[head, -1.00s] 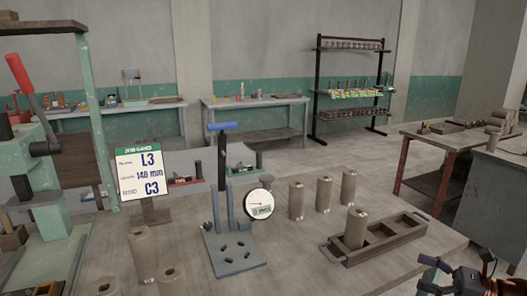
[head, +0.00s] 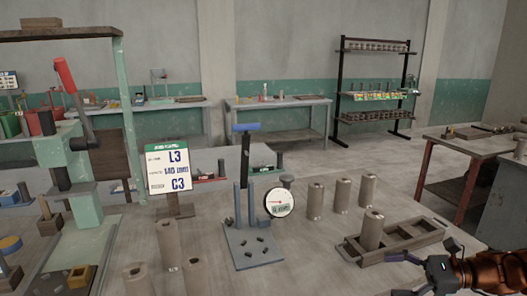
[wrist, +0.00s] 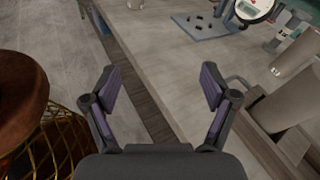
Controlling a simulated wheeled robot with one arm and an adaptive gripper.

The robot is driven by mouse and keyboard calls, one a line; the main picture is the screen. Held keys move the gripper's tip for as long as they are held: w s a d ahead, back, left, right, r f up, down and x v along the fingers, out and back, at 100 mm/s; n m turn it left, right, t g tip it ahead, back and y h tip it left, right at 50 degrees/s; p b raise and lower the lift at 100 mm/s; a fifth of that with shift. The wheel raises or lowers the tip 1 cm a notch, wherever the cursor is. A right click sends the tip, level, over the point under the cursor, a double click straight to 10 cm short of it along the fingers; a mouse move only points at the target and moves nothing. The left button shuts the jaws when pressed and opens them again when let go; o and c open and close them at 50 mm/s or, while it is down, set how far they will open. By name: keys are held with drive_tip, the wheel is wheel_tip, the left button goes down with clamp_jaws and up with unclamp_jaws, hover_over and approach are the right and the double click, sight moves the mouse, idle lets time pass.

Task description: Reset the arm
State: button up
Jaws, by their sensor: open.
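My gripper (head: 398,275) is at the lower right of the head view, just in front of the wooden tray (head: 418,247). It is open, and nothing lies between its fingers. In the wrist view the two fingers (wrist: 160,85) are spread apart above the table's edge and the floor. A metal cylinder (head: 372,229) stands upright in the tray's left compartment; the tray's other compartments look empty. In the wrist view a cylinder (wrist: 285,105) and part of the tray (wrist: 262,152) lie to the right of the fingers.
Several cylinders (head: 342,195) stand behind the tray, and others (head: 168,245) stand at the front left. A gauge stand (head: 250,245) with a round dial (head: 279,203) and a sign (head: 167,170) are mid-table. A press with a red lever (head: 66,75) stands at left.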

drive_tip(key=s+a+r+n+g+h+p, duration=0.1)
drive_tip(key=s+a+n+g+h, duration=0.3)
drive_tip(key=a, duration=0.5)
drive_tip(key=s+a+r+n+g+h+p, duration=0.2)
drive_tip(key=s+a+n+g, duration=0.2)
drive_tip(key=s+a+n, duration=0.45)
drive_tip(key=s+d+n+h+p, duration=0.1)
drive_tip(key=s+n+h+p, duration=0.2)
drive_tip(key=s+n+h, duration=0.4)
drive_tip(key=s+h, duration=0.1)
drive_tip(key=s, duration=0.4)
drive_tip(key=shift+d+f+t+h, duration=0.25)
drive_tip(key=shift+d+t+h, duration=0.05)
drive_tip(key=shift+t, duration=0.1)
